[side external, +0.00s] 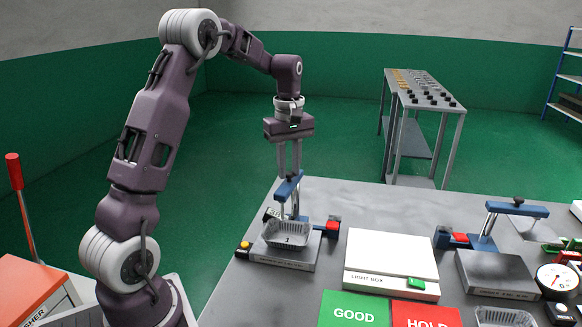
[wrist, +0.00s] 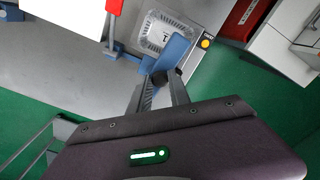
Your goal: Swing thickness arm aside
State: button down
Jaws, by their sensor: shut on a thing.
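The thickness arm (side external: 288,187) is a blue bar on a post at the left station, and it also shows in the wrist view (wrist: 174,52). My gripper (side external: 290,172) points down and is shut on the arm's dark knob (wrist: 160,77). The fingertips hide part of the knob. A foil tray (side external: 287,240) marked 1 sits on the grey station block (side external: 285,262) below the arm. In the wrist view the blue bar reaches over one corner of the foil tray (wrist: 165,36), though I cannot tell whether they touch.
A red-and-blue clamp (side external: 332,226) stands right of the tray, and a yellow button (side external: 245,246) sits left. A white light box (side external: 390,258) and GOOD (side external: 352,310) and HOLD (side external: 425,314) pads lie right. A second blue-armed station (side external: 495,270) stands further right. The table's back is clear.

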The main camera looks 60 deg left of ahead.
jog(key=m, duration=0.1)
jog(key=a+m, duration=0.1)
jog(key=m, duration=0.1)
jog(key=shift+s+a+m, duration=0.2)
jog(key=shift+s+m, duration=0.1)
jog(key=shift+s, duration=0.05)
jog(key=shift+w+a+r+m, duration=0.1)
jog(key=shift+a+m, duration=0.7)
jog(key=shift+m, duration=1.05)
jog(key=shift+w+a+f+m, duration=0.1)
jog(key=shift+a+m, duration=0.75)
jog(key=shift+m, duration=0.95)
jog(key=shift+w+a+r+m, duration=0.1)
jog(key=shift+a+m, duration=0.7)
jog(key=shift+m, duration=1.05)
jog(key=c, duration=1.2)
grip_release()
notch_tip(320, 180, up, 7)
